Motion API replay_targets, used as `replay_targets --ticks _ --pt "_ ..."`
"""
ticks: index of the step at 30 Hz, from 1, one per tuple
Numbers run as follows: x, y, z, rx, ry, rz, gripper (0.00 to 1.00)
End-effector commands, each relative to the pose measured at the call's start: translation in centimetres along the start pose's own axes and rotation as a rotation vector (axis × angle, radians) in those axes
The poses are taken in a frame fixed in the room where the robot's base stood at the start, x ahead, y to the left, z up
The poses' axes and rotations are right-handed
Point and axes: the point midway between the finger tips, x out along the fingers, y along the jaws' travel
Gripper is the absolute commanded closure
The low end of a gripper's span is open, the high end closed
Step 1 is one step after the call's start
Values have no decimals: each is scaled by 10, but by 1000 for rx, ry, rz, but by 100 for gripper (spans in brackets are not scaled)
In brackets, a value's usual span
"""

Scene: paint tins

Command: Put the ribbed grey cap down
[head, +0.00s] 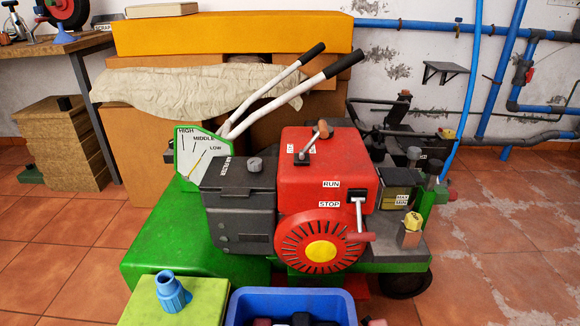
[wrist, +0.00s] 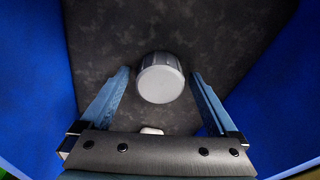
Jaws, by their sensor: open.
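A ribbed grey cap (wrist: 161,78) with a pale, smooth round face shows in the wrist view, against a dark mottled surface (wrist: 225,40) between blue walls. My gripper (wrist: 160,73) is open, with one blue finger on each side of the cap. A gap shows between each finger and the cap, so the fingers are not closed on it. Whether the cap rests fully on the dark surface is hard to tell. My gripper does not show in the head view.
Blue walls (wrist: 35,80) rise close on both sides of my gripper. A small white thing (wrist: 152,131) lies near the gripper's base. In the head view, a blue crate (head: 238,308) holding dark and red items stands beside a green box (head: 205,300), before a red-and-green machine (head: 325,180).

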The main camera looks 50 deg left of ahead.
Motion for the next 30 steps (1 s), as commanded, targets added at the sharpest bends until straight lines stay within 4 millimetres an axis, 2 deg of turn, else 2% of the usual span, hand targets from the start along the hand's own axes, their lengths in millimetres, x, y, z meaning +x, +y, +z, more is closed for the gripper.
replay_targets --ticks 5,15,21,25,30 --pt "-12 0 -1 0 0 0 5" --pt "-82 0 -1 0 1 0 5" --pt "-113 0 -1 0 0 0 5" --pt "-122 0 -1 0 0 0 5" --pt "-124 0 0 0 0 0 5"
